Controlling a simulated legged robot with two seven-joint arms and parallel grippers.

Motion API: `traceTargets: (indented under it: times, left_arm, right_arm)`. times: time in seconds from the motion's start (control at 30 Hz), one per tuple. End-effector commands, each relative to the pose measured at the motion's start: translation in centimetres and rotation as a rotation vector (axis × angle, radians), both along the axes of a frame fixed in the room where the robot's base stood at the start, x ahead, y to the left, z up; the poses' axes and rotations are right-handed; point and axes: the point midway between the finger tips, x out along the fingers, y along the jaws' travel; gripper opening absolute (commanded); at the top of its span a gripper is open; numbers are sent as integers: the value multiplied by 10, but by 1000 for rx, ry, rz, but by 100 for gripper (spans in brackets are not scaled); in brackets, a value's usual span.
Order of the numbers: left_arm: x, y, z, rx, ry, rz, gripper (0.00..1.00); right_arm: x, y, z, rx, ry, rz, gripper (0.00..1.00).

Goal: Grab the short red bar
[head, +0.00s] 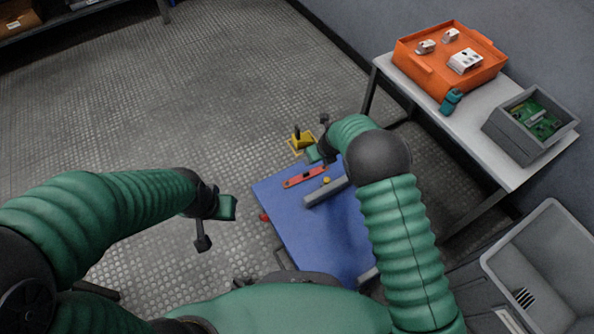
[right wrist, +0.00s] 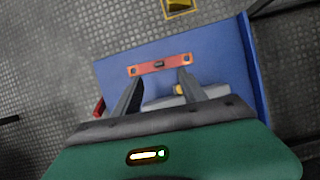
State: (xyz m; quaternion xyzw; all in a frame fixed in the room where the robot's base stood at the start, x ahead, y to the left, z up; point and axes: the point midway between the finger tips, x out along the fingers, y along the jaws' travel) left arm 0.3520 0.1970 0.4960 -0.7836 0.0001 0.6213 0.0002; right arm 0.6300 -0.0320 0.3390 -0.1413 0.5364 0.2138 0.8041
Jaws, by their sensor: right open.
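The short red bar (head: 304,177) lies flat on the blue tabletop (head: 290,220). In the right wrist view the red bar (right wrist: 160,65) has a dark round hole near each end and a dark mark in the middle. My right gripper (right wrist: 160,76) is open and empty, its two fingers pointing at the bar, with the tips just short of it in the picture. In the head view my right gripper (head: 314,154) is over the table's far end, its fingers hidden. My left gripper (head: 221,208) is left of the table over the floor; its fingers are not clear.
A grey bar (head: 325,192) with a yellow knob lies beside the red bar. A yellow object (head: 301,141) is beyond the table. A side table (head: 480,137) at right holds an orange tray (head: 436,82) and a grey bin (head: 513,145). A grey crate (head: 492,262) stands lower right.

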Motion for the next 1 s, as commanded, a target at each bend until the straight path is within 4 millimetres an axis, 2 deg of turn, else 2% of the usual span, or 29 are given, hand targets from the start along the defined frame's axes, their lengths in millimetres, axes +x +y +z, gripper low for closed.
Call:
traceTargets:
  times: [0.03,0.1,0.33,0.57,0.83,1.0]
  left_arm:
    - [0,0,-12,0,0,0,0]
    - [0,0,-25,0,1,0,0]
    - [0,0,-62,0,1,0,0]
    - [0,0,-74,0,1,0,0]
    - [-1,0,-121,0,1,0,0]
    - [-1,0,-124,0,1,0,0]
  right_arm:
    - [2,2,-16,-1,2,1,49]
    - [8,5,-36,-3,2,4,49]
    - [27,16,-90,-3,3,5,49]
    - [34,21,-107,-2,2,5,49]
    - [32,28,-154,-4,1,6,49]
    - [37,31,-155,-1,0,5,49]
